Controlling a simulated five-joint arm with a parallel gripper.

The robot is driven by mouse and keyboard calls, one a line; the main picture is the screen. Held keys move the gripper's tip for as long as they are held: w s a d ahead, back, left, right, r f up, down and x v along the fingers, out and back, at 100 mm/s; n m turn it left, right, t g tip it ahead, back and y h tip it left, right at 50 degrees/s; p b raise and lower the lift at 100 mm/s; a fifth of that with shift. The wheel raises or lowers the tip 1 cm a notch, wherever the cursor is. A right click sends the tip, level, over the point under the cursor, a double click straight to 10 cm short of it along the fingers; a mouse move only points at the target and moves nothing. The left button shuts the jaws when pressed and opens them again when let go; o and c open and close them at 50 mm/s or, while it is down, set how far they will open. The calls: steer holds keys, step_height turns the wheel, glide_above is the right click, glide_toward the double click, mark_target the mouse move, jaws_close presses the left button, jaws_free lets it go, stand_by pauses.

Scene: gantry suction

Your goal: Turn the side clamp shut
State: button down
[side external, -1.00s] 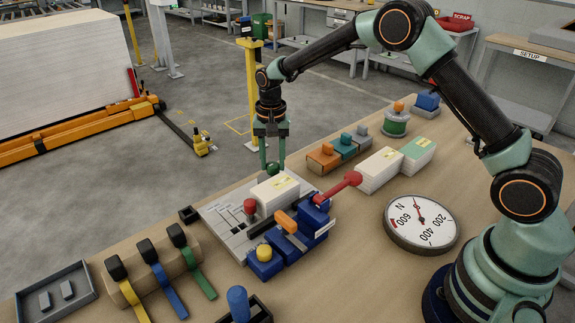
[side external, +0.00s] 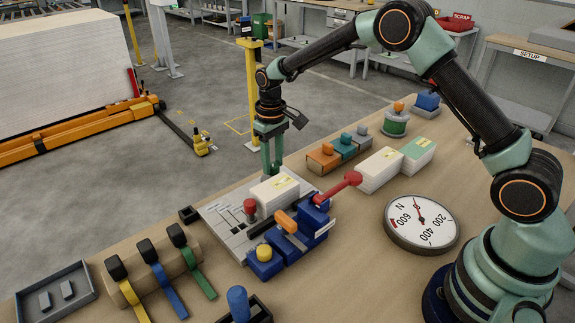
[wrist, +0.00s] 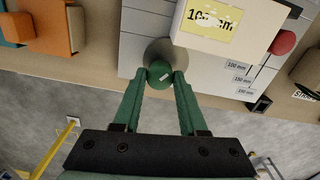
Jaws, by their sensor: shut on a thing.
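My gripper (side external: 272,166) points down at the far side of the grey fixture plate (side external: 223,213). It is shut on a round green knob. In the wrist view the green knob (wrist: 160,75) sits between my two green fingertips, with a white mark on its top. A grey round part (wrist: 165,50) shows beneath it, close beside the white block. I take this knob to be the side clamp's. The white block (side external: 274,192) with a yellow label lies on the plate; the label reads 100 mm in the wrist view. In the side view my fingers largely hide the knob.
A red knob (side external: 250,206) stands at the block's near-left side. A blue toggle fixture (side external: 297,238) with a red-ended lever (side external: 340,187) is in front. Orange and teal blocks (side external: 330,155), white and green boxes (side external: 380,168) and a dial gauge (side external: 421,222) stand to the right.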

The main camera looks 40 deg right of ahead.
mark_target(273, 164)
steer(key=n, duration=0.3)
steer(key=shift+r+n, duration=0.1)
steer(key=shift+n, duration=2.1)
steer(key=shift+c, duration=2.2)
jaws_free()
step_height(273, 164, up, 12)
